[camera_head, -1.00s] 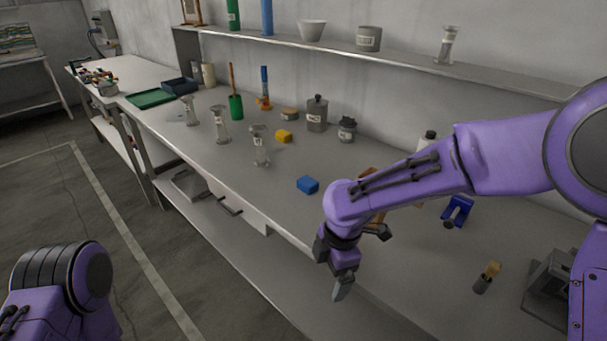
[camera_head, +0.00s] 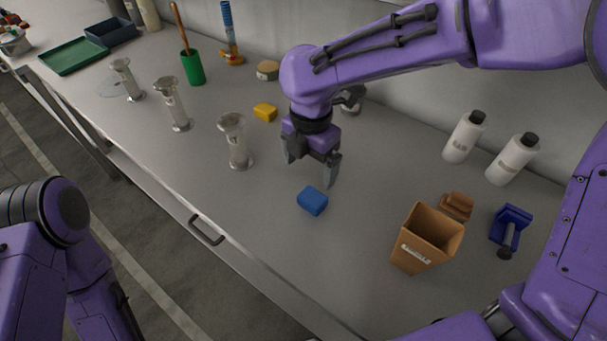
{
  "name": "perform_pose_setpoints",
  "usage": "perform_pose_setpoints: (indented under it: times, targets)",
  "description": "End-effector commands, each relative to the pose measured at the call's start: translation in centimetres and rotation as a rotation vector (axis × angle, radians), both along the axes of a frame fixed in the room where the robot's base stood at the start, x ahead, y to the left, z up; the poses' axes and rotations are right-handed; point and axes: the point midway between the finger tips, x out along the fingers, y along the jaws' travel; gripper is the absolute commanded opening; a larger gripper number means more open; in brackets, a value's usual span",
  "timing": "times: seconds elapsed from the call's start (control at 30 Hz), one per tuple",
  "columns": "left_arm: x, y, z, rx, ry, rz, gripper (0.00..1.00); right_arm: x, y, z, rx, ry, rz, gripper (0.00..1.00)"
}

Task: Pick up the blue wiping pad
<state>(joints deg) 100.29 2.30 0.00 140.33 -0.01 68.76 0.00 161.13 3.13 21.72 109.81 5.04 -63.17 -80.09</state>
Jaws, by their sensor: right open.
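The blue wiping pad (camera_head: 312,201) is a small blue block lying on the grey bench top, near the middle of the view. My right gripper (camera_head: 311,172) hangs just above and behind the pad, fingers pointing down. Its jaws are open and empty, and the pad looks clear of them. My left arm shows at the lower left, but its gripper is not visible.
A brown box (camera_head: 426,239), a blue clamp-like tool (camera_head: 510,228) and two white bottles (camera_head: 464,137) stand to the right. The bench around the pad is clear.

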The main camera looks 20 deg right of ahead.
Motion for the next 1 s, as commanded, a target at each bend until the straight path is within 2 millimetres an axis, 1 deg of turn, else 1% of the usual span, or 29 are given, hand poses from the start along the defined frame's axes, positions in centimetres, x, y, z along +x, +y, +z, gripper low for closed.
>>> perform_pose_setpoints:
  times: [0.1, 0.17, 0.33, 0.47, 0.53, 0.63, 0.83, 0.87, 0.9, 0.97, 1.0]
  targets:
    - [-0.1, 0.0, 0.0, 0.0, 0.002, 0.0, 0.43, -0.7, 0.0, -2.2, -0.003, -0.002, 0.002, 0.94]
    - [-0.1, 0.0, 0.0, 0.0, 0.002, 0.0, 0.43, -0.8, 0.0, -3.2, -0.004, -0.004, 0.002, 0.94]
    - [-0.1, 0.0, 0.2, -0.001, 0.003, 0.0, 0.43, -0.1, -0.1, -5.3, -0.002, 0.002, 0.001, 0.94]
    - [-0.1, 0.0, 0.7, 0.0, 0.002, 0.0, 0.43, 0.2, -0.5, -7.9, -0.004, 0.008, 0.001, 0.94]
    - [0.0, 0.0, 0.7, 0.0, 0.001, 0.0, 0.43, 0.3, -0.5, -9.2, -0.002, 0.008, 0.0, 0.94]
    - [0.0, 0.0, 0.7, -0.001, 0.001, 0.0, 0.43, 0.3, -0.5, -10.1, -0.002, 0.006, -0.002, 0.94]
    - [0.0, 0.0, 0.7, 0.0, 0.001, 0.0, 0.43, 0.3, -0.5, -10.2, -0.001, 0.005, -0.001, 0.94]
    - [0.0, 0.0, 0.7, 0.0, 0.001, 0.0, 0.43, 0.3, -0.5, -10.2, -0.001, 0.005, -0.001, 0.87]
    - [0.0, 0.0, 0.7, 0.0, 0.001, 0.0, 0.43, 0.3, -0.5, -10.2, -0.001, 0.005, -0.001, 0.74]
    - [0.0, 0.0, 0.7, 0.0, 0.001, 0.0, 0.43, 0.3, -0.5, -10.2, -0.001, 0.005, -0.002, 0.55]
    - [0.0, 0.0, 0.7, 0.0, 0.001, 0.0, 0.43, 0.3, -0.5, -10.1, -0.001, 0.004, -0.002, 0.42]
